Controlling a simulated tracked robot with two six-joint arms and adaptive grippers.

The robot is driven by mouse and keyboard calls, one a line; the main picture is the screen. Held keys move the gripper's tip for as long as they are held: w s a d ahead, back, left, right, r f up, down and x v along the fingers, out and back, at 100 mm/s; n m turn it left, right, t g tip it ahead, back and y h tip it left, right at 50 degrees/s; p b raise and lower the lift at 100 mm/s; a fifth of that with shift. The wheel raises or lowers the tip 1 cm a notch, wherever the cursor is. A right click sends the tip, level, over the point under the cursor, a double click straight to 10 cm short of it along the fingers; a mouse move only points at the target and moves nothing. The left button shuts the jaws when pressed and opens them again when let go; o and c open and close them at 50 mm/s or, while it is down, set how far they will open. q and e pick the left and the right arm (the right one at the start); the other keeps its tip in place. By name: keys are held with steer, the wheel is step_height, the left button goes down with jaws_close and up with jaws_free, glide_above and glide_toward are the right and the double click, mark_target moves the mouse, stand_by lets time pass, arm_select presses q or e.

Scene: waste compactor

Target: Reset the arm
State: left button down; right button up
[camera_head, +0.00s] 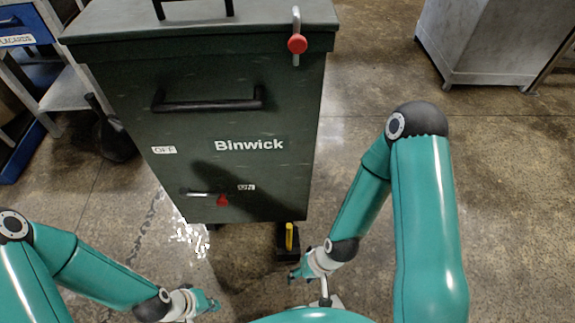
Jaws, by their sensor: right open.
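My left arm comes in from the lower left and its gripper (207,303) is low over the floor, in front of the compactor and apart from it. It is small, and its jaw state is unclear. My right arm bends down from the right. Its gripper (296,272) is open, points left and is close in front of the black pedal (283,241) with a yellow strip. I see nothing held in either gripper. The dark green Binwick compactor (190,130) stands upright ahead, with a black front handle (208,105).
A red-knobbed lever (297,44) is at the compactor's top right edge. A lower red knob (222,200) sits on a horizontal rod. A grey cabinet (480,40) stands at the back right, and a metal rack (72,88) at the left. The concrete floor at right is clear.

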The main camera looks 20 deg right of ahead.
step_height(320, 180, up, 27)
steer(key=p, duration=2.6)
steer(key=shift+f, duration=0.2)
